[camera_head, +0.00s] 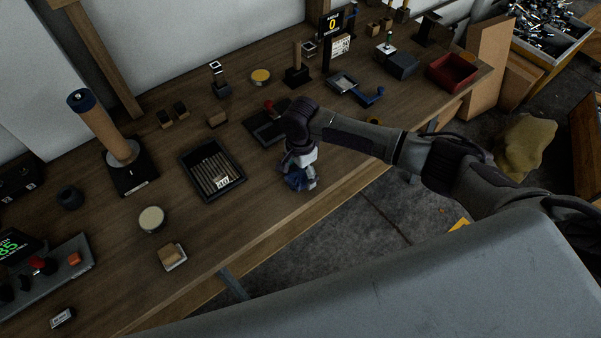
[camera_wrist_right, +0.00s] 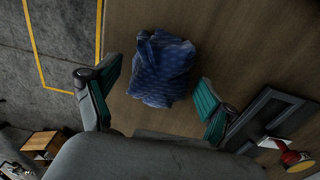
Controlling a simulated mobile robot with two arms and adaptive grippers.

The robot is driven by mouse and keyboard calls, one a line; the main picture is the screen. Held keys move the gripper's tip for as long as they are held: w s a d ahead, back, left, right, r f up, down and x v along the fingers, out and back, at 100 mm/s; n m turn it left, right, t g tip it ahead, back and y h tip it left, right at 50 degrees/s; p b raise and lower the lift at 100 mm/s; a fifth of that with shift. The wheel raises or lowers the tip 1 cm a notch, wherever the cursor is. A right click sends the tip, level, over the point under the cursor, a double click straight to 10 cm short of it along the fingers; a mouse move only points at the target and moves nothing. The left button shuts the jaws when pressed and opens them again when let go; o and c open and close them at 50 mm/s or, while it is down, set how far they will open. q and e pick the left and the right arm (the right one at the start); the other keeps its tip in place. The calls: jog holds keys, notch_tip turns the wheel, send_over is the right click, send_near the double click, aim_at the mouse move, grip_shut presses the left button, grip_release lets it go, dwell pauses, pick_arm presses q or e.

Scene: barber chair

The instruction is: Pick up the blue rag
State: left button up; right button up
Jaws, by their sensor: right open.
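The blue rag (camera_wrist_right: 160,68) lies crumpled on the wooden workbench in the right wrist view. It also shows in the head view (camera_head: 296,182), near the bench's front edge and partly covered by my right gripper. My right gripper (camera_wrist_right: 155,88) is open, with a green-padded finger on each side of the rag's near part. The fingers look apart from the cloth. In the head view my right gripper (camera_head: 300,168) points down just over the rag. My left gripper is not in view.
A black tray of rods (camera_head: 212,170) lies left of the rag. A dark plate with a red knob (camera_head: 268,125) stands just behind my gripper. A red bin (camera_head: 452,72) and blue-handled tool (camera_head: 368,97) are at the right. The bench's front edge is close to the rag.

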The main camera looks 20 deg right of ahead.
aim_at(300, 172)
jog(key=shift+f, duration=0.25)
jog(key=c, duration=1.2)
jog(key=shift+r, duration=0.1)
jog(key=shift+c, duration=0.2)
jog(key=shift+r, duration=0.45)
notch_tip(300, 172, up, 3)
jog(key=shift+f+b, duration=0.15)
jog(key=shift+b, duration=0.2)
jog(key=d+r+b, duration=0.1)
jog(key=d+r, duration=0.6)
jog(key=d, duration=0.4)
jog(key=shift+s+d+r+b, duration=0.2)
jog(key=shift+s+d+b, duration=0.1)
jog(key=shift+b, duration=0.1)
jog(key=o, duration=0.4)
jog(key=shift+c, duration=1.4)
